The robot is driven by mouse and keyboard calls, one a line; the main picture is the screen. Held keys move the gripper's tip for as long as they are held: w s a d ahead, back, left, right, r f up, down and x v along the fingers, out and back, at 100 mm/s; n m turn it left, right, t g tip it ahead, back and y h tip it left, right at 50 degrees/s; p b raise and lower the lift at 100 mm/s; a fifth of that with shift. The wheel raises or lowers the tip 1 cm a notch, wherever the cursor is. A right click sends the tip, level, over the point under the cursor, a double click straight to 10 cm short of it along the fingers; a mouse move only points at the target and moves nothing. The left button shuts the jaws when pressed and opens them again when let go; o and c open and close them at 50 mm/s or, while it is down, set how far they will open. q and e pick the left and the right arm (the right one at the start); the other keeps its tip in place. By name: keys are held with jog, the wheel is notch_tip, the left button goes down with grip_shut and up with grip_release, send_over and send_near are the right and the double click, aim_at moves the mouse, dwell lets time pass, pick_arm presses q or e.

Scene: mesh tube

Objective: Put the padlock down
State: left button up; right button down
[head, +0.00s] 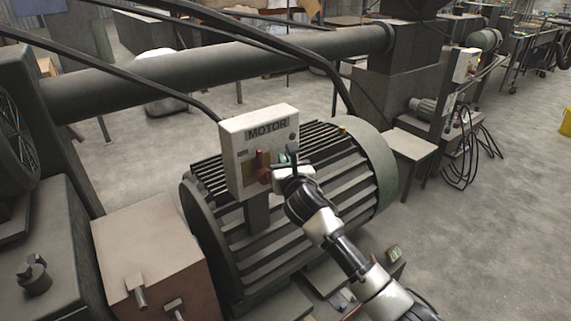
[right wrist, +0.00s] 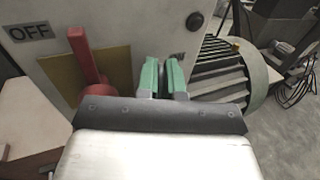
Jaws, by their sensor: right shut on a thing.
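My right gripper (head: 284,160) is in front of the motor control box (head: 259,133), just right of its red switch handle (head: 263,165). In the right wrist view its two green-faced fingers (right wrist: 165,78) are close together, shut on the padlock. The padlock is mostly hidden between the fingers, and I cannot make out its shape. The red handle (right wrist: 90,68) stands upright on a yellow plate (right wrist: 60,82), left of the fingers and apart from them. I cannot tell whether the padlock touches the box. My left gripper is out of view.
The box stands on a post before a large finned motor (head: 325,195). A small greenish item (head: 393,253) lies low to the right of the motor. A flat-topped stand (head: 408,143) is behind right. Open concrete floor (head: 490,220) lies to the right.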

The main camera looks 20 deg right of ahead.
jog(key=shift+f, duration=0.2)
jog(key=shift+f, duration=0.2)
jog(key=c, duration=1.3)
grip_release()
jog(key=shift+o, duration=0.2)
jog(key=shift+r, duration=0.1)
